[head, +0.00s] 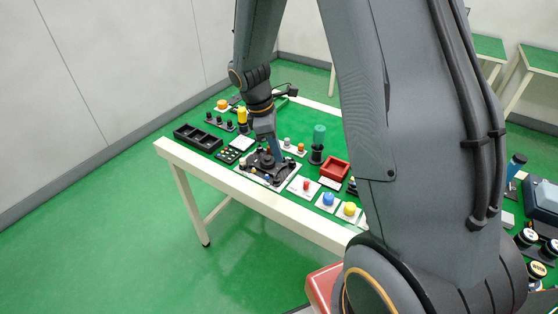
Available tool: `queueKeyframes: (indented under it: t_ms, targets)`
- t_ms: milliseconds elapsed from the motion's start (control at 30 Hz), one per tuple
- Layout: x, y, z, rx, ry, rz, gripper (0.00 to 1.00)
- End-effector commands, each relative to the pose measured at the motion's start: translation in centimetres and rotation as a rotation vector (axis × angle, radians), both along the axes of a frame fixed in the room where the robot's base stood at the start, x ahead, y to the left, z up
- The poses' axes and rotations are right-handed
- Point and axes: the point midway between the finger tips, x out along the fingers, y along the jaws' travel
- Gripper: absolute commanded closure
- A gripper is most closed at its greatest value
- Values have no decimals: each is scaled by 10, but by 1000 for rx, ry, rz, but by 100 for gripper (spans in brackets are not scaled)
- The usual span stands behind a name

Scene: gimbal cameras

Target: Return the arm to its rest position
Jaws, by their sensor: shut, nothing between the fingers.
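My gripper (276,147) points down over the green-topped table, at the end of my dark grey arm. It is small in the head view and its jaws look closed, with nothing seen between them. It hangs close above or beside a black round fixture (262,166) on a pale plate. Whether it touches the fixture cannot be told. My arm's large near links fill the right half of the view and hide part of the table.
The table (200,171) holds a black compartment tray (197,138), a red box (334,169), a teal-topped post (319,140), and blue (328,199) and yellow (349,209) buttons near its front edge. More items stand at the far right. Green floor (100,240) lies open at left.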

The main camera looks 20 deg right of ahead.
Motion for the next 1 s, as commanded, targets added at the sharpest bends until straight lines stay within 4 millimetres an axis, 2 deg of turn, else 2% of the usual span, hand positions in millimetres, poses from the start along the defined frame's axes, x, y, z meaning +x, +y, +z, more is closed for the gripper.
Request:
queueKeyframes:
  t_ms: [500, 633, 767, 1000]
  targets:
    - [0, 1, 2, 0, 0, 0, 100]
    - [-6, 2, 8, 9, -23, -54, 100]
    - [-29, 9, 22, 45, -89, -245, 100]
    - [-90, 25, 48, 144, -240, -771, 100]
